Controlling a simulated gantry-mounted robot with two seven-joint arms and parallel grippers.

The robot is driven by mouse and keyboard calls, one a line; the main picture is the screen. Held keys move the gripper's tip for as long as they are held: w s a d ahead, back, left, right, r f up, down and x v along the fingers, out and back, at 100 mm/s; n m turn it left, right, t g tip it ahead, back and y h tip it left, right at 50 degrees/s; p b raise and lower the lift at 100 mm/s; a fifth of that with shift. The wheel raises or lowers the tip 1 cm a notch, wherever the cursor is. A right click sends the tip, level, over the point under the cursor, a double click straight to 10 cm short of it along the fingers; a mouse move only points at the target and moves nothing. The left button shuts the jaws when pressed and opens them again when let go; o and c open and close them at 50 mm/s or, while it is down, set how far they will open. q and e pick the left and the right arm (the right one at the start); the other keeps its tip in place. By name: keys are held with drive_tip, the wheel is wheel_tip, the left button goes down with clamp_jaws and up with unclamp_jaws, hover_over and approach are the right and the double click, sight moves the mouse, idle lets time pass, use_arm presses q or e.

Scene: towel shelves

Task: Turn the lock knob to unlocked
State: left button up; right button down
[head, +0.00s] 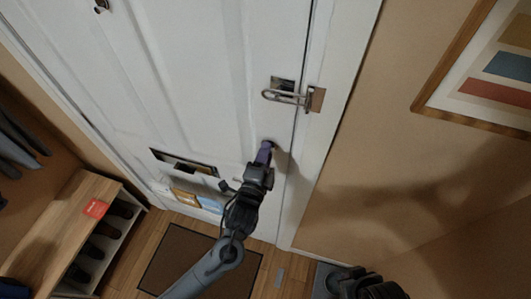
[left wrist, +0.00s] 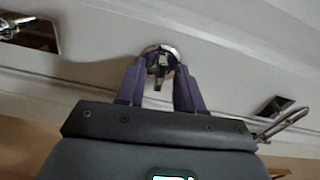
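The lock knob (left wrist: 159,68) is a small metal turn piece on a round shiny plate on the white door. In the left wrist view it sits between the two purple fingers of my left gripper (left wrist: 161,70). The fingers are apart, one on each side, with gaps visible beside the turn piece. In the head view my left gripper (head: 265,150) reaches up to the door below the latch, and its fingers hide most of the knob. I cannot tell the knob's lock state. My right gripper's fingers do not show.
A swing-bar latch (head: 288,97) is above the knob near the door (head: 215,60) edge. A mail slot (head: 184,163) is left of my gripper. A shoe bench (head: 60,225) stands at left, a mat (head: 170,262) lies on the floor, and a framed picture (head: 440,75) hangs at right.

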use_arm(q)
drive_tip(key=shift+w, duration=0.1)
drive_tip(key=shift+c, duration=0.4)
clamp_jaws()
drive_tip(key=shift+n, duration=0.3)
drive_tip(key=shift+n+p, duration=0.65)
drive_tip(key=shift+n, duration=7.45)
